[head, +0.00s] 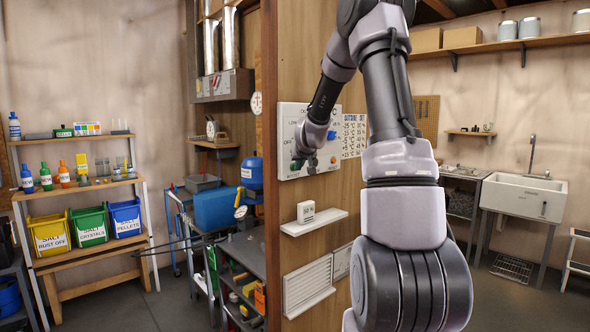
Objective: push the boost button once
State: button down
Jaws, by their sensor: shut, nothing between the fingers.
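A white control panel (291,111) is fixed to the wooden wall in the middle of the head view. My arm reaches across it from above, and my gripper (307,162) is at the panel's lower part, shut and empty. A green part (297,165) shows right at the gripper's fingers. A blue part (331,135) and an orange part (333,160) show to the right of the gripper. The labels are too small or covered to read, so I cannot tell which part is the boost button. I cannot tell whether the fingers touch the panel.
A small shelf (320,222) with a white device (306,211) juts from the wall below the panel. A white vent (307,286) is lower down. A temperature chart (354,136) hangs right of the panel. A dark cart (245,250) stands at left of the wall.

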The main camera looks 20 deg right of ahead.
dwell(0.4)
jog(key=shift+s+d, duration=0.35)
jog(key=shift+s, duration=0.45)
jog(key=shift+s+d, duration=0.25)
jog(key=shift+s, duration=0.55)
jog(key=shift+s+d, duration=0.3)
jog(key=shift+s, duration=0.45)
jog(key=shift+s+d, duration=0.25)
jog(key=shift+s, duration=0.55)
